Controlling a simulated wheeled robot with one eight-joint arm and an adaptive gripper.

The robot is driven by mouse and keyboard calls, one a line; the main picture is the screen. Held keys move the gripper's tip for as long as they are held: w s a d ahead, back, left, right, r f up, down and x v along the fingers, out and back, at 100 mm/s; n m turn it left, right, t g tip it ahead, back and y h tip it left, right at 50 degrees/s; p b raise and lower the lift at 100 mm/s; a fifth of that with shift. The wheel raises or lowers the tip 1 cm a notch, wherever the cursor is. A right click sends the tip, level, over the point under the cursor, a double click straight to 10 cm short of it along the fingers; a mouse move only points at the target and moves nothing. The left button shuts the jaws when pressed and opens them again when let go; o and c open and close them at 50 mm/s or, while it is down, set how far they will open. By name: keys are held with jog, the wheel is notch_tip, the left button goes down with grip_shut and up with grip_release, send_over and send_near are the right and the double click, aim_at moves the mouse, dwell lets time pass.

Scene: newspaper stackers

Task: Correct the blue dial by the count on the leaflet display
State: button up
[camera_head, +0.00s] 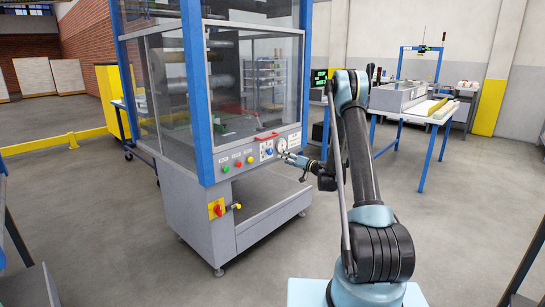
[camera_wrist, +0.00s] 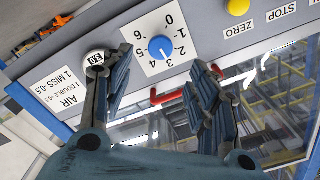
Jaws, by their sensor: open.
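The blue dial (camera_wrist: 160,48) sits on a white plate numbered 0 to 6 in the wrist view, which shows the panel upside down. Its pale pointer mark seems to point near 3. In the head view the dial (camera_head: 267,151) is small on the machine's front panel. My gripper (camera_wrist: 161,58) is open, its fingers apart on either side of the dial's lower part; contact cannot be told. It also shows in the head view (camera_head: 288,157), close to the panel. A dark screen with green marks (camera_head: 319,76) stands behind; its text is unreadable, and I cannot tell whether it is the leaflet display.
A yellow button (camera_wrist: 238,6) is at upper right. The floor around the machine is clear.

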aim_at(271, 152)
jog(key=x, duration=1)
jog(key=shift+w+a, duration=0.15)
jog(key=shift+a, duration=0.1)
jog(key=c, duration=1.1)
